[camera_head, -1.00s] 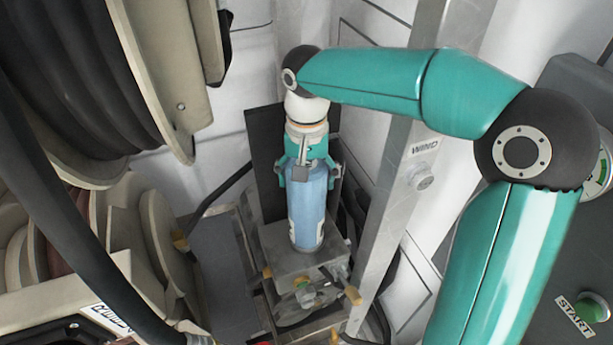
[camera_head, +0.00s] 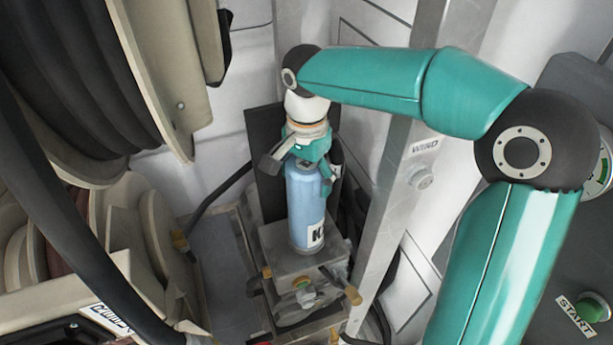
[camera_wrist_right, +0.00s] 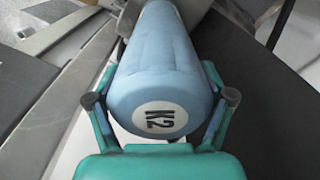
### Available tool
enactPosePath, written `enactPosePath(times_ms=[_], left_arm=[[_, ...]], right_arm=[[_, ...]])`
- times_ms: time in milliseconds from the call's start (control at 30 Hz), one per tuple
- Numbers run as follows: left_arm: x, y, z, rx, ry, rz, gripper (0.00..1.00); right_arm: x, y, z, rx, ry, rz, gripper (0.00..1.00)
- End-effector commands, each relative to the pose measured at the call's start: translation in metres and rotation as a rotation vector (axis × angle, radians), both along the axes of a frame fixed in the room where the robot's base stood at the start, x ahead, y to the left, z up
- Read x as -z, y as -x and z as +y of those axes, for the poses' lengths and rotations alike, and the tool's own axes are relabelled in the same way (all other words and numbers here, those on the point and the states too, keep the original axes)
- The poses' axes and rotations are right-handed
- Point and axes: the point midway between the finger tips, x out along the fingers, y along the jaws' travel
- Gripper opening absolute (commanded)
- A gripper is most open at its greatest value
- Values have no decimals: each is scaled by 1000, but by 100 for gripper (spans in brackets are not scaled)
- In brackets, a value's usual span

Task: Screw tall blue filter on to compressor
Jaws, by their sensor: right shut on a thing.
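The tall blue filter (camera_head: 302,205) stands upright on the compressor's metal block (camera_head: 282,262). Its lower end meets the top of the block; I cannot see the thread. A white label with a "K" shows low on its side, and its round "K2" end faces the right wrist view (camera_wrist_right: 155,75). My right gripper (camera_head: 301,165) comes down from above and is shut on the upper end of the filter. In the right wrist view its two fingers (camera_wrist_right: 165,100) lie on either side of the filter. My left gripper is not in view.
Large hose reels (camera_head: 150,75) fill the left side, with a black hose (camera_head: 50,190) curving in front. A grey metal post (camera_head: 395,190) marked "WIND" stands close right of the compressor. A "START" button panel (camera_head: 580,310) is at lower right.

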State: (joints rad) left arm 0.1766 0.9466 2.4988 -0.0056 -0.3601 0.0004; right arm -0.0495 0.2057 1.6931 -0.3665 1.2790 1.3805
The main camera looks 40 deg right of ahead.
Motion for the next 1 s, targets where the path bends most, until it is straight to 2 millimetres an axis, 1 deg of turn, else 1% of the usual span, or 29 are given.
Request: enactPosePath(times_ms=[167, 267, 367, 467, 567, 733, 900, 933, 1000], left_arm=[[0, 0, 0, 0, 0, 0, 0], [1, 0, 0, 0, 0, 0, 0], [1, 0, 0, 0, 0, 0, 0], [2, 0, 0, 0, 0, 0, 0], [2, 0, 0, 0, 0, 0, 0], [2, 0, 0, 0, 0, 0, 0], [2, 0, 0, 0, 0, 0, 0], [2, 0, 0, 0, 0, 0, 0], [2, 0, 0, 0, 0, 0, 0]], right_arm=[[2, 0, 0, -2, -1, 4, 25], [2, 1, 0, 25, -1, 3, 25], [2, 1, 0, 119, -1, 4, 25], [3, 1, 0, 253, -1, 4, 25], [2, 1, 0, 279, -1, 4, 25], [3, 1, 1, 378, -1, 5, 25], [3, 1, 1, 385, -1, 5, 25], [3, 1, 1, 384, -1, 5, 84], [2, 1, 1, 384, -1, 5, 96]])
